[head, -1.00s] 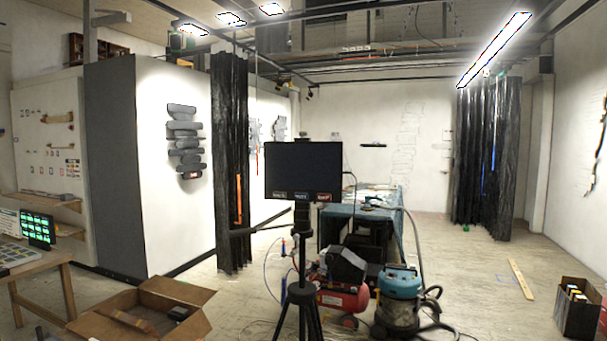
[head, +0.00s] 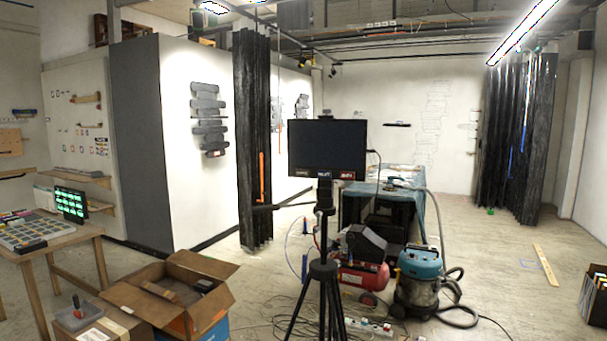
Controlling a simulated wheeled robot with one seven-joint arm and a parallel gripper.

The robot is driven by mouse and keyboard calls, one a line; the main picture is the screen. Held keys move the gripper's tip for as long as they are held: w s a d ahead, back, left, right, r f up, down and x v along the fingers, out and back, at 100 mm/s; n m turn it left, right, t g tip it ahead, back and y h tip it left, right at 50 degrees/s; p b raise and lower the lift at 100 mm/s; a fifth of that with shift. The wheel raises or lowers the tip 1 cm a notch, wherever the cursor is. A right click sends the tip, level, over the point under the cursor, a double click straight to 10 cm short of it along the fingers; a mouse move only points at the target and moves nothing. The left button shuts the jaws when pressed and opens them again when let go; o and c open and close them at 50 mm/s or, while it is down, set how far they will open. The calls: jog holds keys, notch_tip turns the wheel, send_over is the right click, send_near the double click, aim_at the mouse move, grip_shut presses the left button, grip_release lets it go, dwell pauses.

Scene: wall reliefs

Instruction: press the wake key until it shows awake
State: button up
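A dark flat screen (head: 327,146) stands on a black tripod (head: 323,268) in the middle of the head view. Along its lower edge are three small labelled keys: a dark one (head: 302,173) at left, a blue one (head: 324,174) in the middle and a red one (head: 347,175) at right. Their lettering is too small to read, so I cannot tell which is the wake key. The screen face is blank and dark. My gripper is not in view.
An open cardboard box (head: 191,290) lies on the floor at left, near a wooden table (head: 62,240) with a green-lit display (head: 70,204). A blue-topped vacuum (head: 418,275) and a red compressor (head: 362,277) stand behind the tripod at right. Cables cross the floor.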

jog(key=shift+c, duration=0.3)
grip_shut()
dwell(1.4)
